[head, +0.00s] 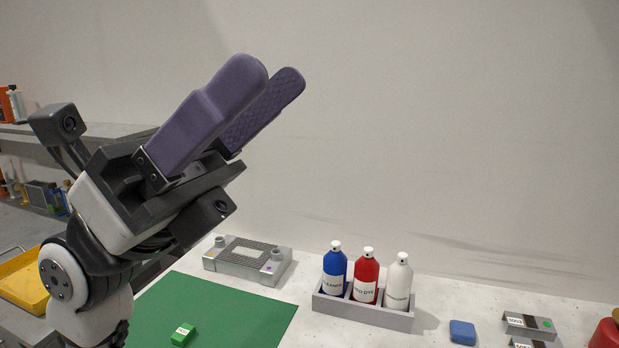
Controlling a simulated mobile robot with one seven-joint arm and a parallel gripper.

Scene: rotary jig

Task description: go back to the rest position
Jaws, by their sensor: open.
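My gripper (272,78) is raised high at the left of the head view, well above the bench and in front of the bare wall. Its two purple padded fingers point up and to the right. They are apart, with nothing seen between them. My arm hides part of the left side of the bench and the shelf behind it.
On the bench (450,290) are a green mat (240,308) with a green block (183,334), a grey jig (248,262), a grey rack (362,311) of three bottles, a blue block (462,332) and labelled metal pieces (529,325). A yellow tray (22,283) lies far left.

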